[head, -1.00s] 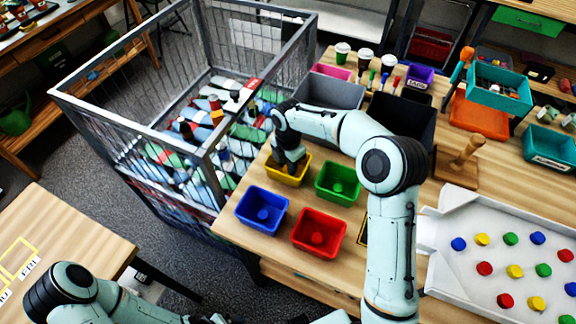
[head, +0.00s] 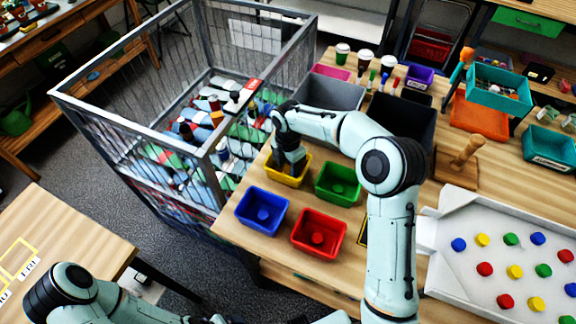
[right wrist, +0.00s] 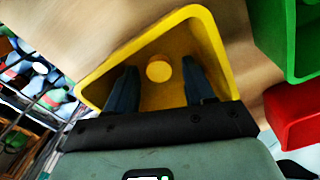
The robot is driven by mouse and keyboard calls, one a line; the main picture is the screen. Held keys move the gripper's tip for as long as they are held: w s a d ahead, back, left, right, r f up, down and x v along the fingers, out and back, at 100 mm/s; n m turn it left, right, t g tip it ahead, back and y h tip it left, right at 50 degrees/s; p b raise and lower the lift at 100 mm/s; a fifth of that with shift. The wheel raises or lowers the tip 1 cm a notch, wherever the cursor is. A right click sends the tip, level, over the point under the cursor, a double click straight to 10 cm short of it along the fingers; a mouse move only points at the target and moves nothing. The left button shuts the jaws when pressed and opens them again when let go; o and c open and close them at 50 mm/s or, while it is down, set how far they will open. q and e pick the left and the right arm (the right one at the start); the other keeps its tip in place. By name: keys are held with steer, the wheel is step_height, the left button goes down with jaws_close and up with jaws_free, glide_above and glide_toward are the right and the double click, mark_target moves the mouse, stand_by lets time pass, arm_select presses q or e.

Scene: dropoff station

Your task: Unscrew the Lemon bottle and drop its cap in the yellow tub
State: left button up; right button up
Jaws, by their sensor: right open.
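The yellow tub (head: 284,181) stands on the wooden table at the near edge, beside the bottle cage. My right gripper (head: 291,166) points down into it. In the right wrist view, the two fingers of my right gripper (right wrist: 158,68) are spread apart inside the yellow tub (right wrist: 213,50). A round yellow piece (right wrist: 158,69) shows on the tub floor between them, with clear gaps on both sides; nothing is held. I cannot pick out the Lemon bottle. My left arm comes in at the bottom left; its gripper is out of sight.
A green tub (head: 338,197), blue tub (head: 247,222) and red tub (head: 303,248) stand close by, each with a round piece inside. A wire cage (head: 205,155) full of bottles stands left. A white tray (head: 447,262) with coloured caps lies right.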

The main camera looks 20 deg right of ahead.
mark_target(288, 170)
arm_select(q)
steer(key=shift+w+r+p, duration=0.75)
steer(key=shift+w+r, duration=0.1)
steer(key=shift+r, duration=0.15)
arm_select(e)
step_height(288, 170, up, 12)
steer(key=shift+f, duration=0.2)
arm_select(q)
steer(key=shift+s, duration=0.1)
